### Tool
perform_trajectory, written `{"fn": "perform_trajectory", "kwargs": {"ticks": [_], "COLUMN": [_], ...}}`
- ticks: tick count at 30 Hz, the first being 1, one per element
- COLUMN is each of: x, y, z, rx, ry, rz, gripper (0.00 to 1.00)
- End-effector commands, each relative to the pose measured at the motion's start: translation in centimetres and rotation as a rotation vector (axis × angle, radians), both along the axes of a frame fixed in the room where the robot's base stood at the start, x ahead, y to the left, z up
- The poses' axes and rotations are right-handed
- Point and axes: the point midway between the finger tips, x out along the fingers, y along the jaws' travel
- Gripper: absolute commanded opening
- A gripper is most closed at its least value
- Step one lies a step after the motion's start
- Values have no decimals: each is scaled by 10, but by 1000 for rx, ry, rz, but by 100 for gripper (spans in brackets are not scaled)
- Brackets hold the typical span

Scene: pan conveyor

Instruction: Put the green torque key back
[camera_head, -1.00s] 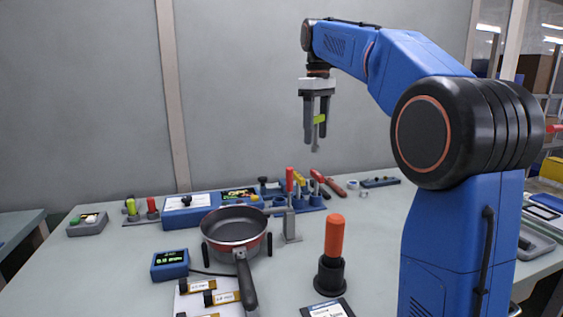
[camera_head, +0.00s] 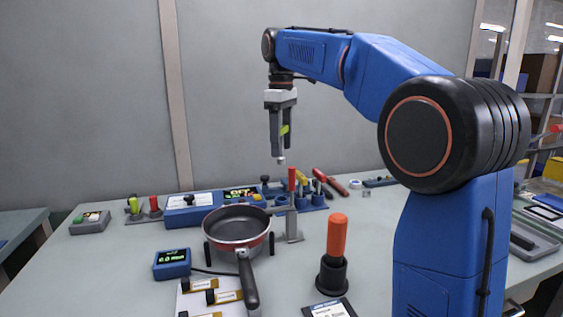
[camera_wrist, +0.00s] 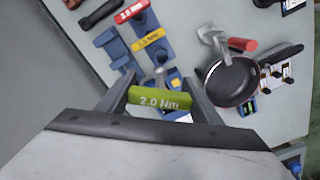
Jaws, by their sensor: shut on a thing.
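My gripper (camera_head: 281,148) is shut on the green torque key (camera_head: 285,129) and holds it high above the back of the table. In the wrist view the key's green handle (camera_wrist: 160,98) lies across between the fingers and reads 2.0 Nm. Its thin shank points down. The blue key rack (camera_head: 312,205) stands below, at the back of the table. In the wrist view the rack (camera_wrist: 115,48) holds a red 3.0 Nm key (camera_wrist: 131,10) and a yellow key (camera_wrist: 152,39). The handle and fingers partly hide the rack's near end.
A frying pan (camera_head: 237,225) stands on a stand in front of the rack. A red-handled upright tool (camera_head: 291,180) is beside it. An orange-handled tool (camera_head: 337,235) stands in a black base. A small holder with green and red handles (camera_head: 143,213) is at left.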

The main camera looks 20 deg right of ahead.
Motion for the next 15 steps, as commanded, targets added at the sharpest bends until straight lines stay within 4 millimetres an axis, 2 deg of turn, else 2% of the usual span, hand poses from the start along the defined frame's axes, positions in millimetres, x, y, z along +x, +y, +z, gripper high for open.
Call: {"fn": "perform_trajectory", "kwargs": {"ticks": [3,7,15], "x": [-2,-4,-5], "y": [1,1,1], "z": [-24,-45,-62], "rx": [0,0,0], "ry": [3,2,0], "rz": [3,4,5], "gripper": [32,32,32]}}
